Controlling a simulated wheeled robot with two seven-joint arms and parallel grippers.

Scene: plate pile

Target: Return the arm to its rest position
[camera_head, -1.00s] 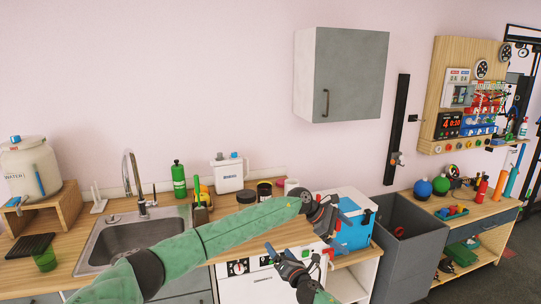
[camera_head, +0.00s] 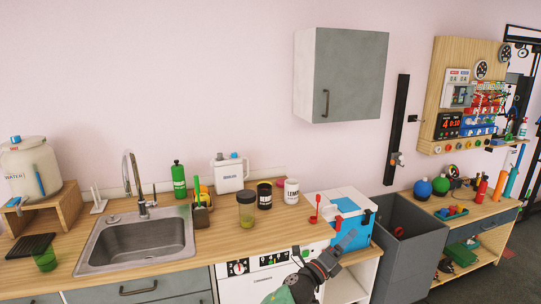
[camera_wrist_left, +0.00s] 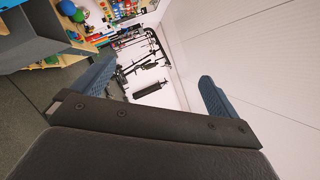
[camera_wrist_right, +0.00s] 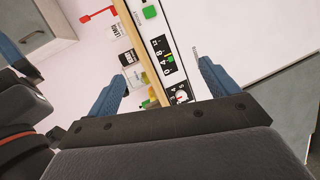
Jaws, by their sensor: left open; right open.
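My left gripper (camera_head: 343,246) is at the bottom centre of the head view, in front of the white appliance. Its green arm shows only at the lower edge. In the left wrist view its two blue fingers (camera_wrist_left: 155,80) are apart with nothing between them. My right gripper (camera_wrist_right: 163,85) is open and empty in its wrist view, facing the appliance's control panel (camera_wrist_right: 165,55). Dark arm parts show close by at the left of the right wrist view.
A grey bin (camera_head: 405,245) stands right of the appliance.

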